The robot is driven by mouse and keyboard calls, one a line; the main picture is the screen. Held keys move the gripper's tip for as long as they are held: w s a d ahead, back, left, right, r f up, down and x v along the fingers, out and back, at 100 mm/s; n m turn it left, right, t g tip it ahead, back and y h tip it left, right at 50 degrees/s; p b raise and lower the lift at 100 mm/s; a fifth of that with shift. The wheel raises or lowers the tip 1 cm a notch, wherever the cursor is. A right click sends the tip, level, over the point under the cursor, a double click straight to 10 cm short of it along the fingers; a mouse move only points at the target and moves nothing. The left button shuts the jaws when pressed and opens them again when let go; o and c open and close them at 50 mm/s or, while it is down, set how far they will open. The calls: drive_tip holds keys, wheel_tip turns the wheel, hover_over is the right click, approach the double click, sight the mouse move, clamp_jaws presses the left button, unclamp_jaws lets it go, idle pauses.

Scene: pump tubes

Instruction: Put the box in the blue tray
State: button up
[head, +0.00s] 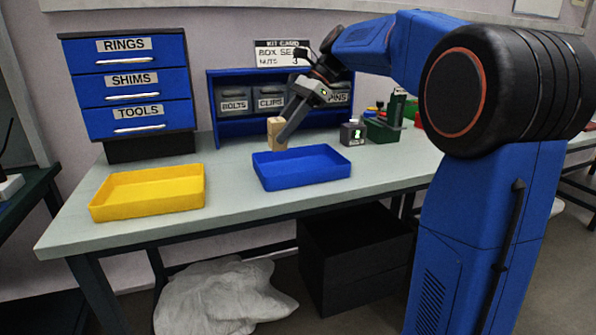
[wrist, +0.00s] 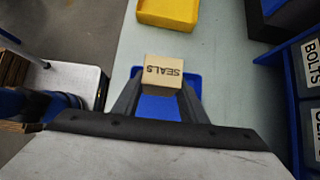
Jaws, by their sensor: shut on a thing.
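A small tan box (head: 276,130) is held between the fingers of my gripper (head: 282,138). In the wrist view the box (wrist: 163,72) shows a SEALS label, upside down, between the two fingers of the gripper (wrist: 160,97). The blue tray (head: 302,170) stands on the bench and looks empty. In the head view the box is just above and behind the tray's back left edge. In the wrist view the blue tray (wrist: 158,110) shows behind the box. The exact height of the box above the tray is hard to tell.
A yellow tray (head: 148,195) lies to the left, empty. A blue shelf with labelled bins (head: 235,104) stands behind. A blue drawer unit (head: 125,85) is at the back left. A small dark device (head: 352,133) and a green fixture (head: 385,128) are right of the blue tray.

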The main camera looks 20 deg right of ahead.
drive_tip(key=shift+f, duration=4.35)
drive_tip(key=shift+f, duration=0.1)
drive_tip(key=o, duration=1.1)
